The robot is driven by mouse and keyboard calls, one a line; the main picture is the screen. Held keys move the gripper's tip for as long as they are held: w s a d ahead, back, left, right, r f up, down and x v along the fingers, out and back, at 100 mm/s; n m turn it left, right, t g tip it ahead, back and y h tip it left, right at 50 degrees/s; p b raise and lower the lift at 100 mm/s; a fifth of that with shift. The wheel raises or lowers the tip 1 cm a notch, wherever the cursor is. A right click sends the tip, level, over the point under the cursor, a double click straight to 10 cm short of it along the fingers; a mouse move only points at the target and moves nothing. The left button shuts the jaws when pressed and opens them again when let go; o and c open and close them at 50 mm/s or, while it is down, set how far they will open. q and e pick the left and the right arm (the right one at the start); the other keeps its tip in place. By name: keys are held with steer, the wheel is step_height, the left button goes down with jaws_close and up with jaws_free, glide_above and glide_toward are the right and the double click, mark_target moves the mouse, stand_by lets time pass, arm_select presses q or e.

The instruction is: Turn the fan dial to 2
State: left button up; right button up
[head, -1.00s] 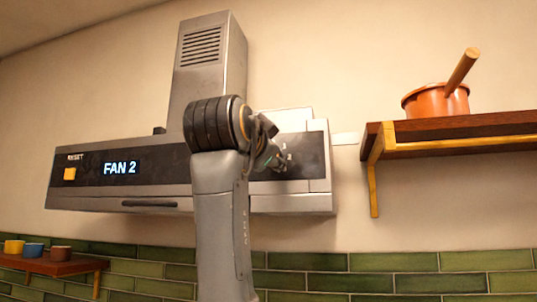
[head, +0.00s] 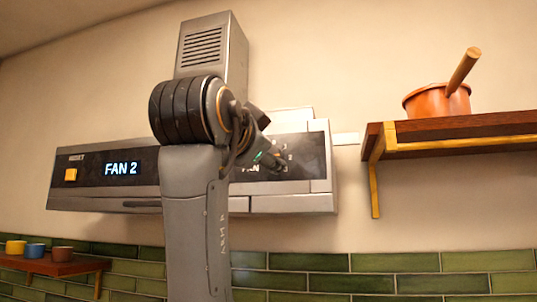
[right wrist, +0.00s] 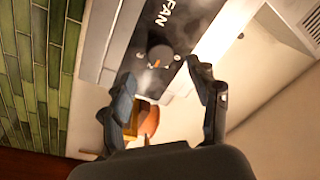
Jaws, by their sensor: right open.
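The range hood's front panel (head: 307,150) has a display (head: 121,168) that reads FAN 2. The fan dial (right wrist: 160,54) is a dark round knob with an orange mark, beside the word FAN in the right wrist view. In the head view my gripper and arm hide the dial. My right gripper (right wrist: 162,76) is open and empty, its two fingers spread on either side of the view of the dial. The fingers look apart from the knob. The right gripper (head: 277,163) is also in front of the panel in the head view. My left gripper is not in view.
A yellow-orange button (head: 71,174) is at the panel's left end. A wooden shelf (head: 460,128) with an orange pot (head: 436,101) is right of the hood. A lower shelf (head: 50,264) with small cups is at the left. The wall between hood and right shelf is bare.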

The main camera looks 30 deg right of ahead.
steer(key=v, duration=0.6)
steer(key=shift+s+a, duration=0.15)
steer(key=shift+s, duration=0.05)
